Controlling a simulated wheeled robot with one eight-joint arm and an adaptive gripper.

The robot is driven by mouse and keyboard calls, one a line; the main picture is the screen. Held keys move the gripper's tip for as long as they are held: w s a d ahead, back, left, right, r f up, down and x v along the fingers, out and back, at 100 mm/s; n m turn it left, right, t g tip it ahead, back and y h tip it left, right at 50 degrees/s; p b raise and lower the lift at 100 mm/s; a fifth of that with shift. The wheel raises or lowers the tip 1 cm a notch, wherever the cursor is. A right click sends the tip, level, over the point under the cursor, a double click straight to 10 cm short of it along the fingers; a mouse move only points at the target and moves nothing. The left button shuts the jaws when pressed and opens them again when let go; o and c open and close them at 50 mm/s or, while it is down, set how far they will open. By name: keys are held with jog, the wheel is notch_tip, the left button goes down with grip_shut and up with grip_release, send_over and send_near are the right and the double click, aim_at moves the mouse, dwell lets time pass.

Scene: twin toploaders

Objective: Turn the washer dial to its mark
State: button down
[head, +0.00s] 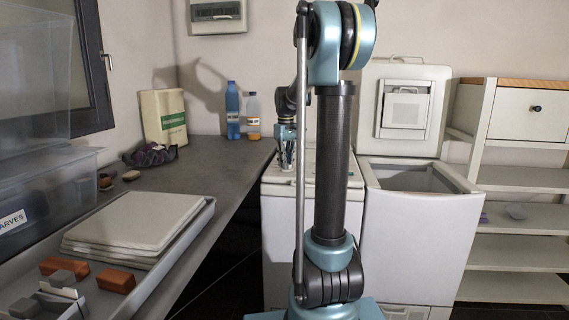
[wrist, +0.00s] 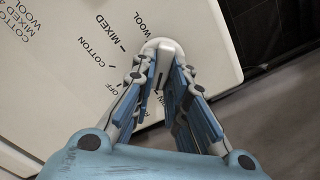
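The washer dial (wrist: 163,47) is a pale rounded knob on a white panel (wrist: 70,90) in the wrist view. Printed words OFF, COTTON, MIXED and WOOL with short ticks lie around its left side. My gripper (wrist: 164,72) has its blue-grey fingers on both sides of the dial, closed in against it. The fingers hide much of the dial, and I cannot tell where its pointer stands. In the head view my gripper (head: 287,155) points down at the top of the left white toploader (head: 280,235), whose dial is hidden there.
A second toploader (head: 415,235) stands to the right with its lid (head: 405,110) raised. A grey counter (head: 215,170) runs along the left, with blue and clear bottles (head: 233,110) at its back. Open shelves (head: 515,250) stand at far right.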

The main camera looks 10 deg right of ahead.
jog(key=shift+m, duration=0.4)
jog(key=m, duration=0.3)
jog(key=shift+w+d+m, duration=0.1)
jog(key=shift+d+m, duration=0.1)
jog(key=shift+m, duration=0.2)
jog(key=shift+d+m, duration=0.1)
jog(key=shift+m, duration=1.9)
jog(key=c, duration=1.6)
grip_release()
notch_tip(320, 180, up, 12)
jog(key=shift+f, duration=0.1)
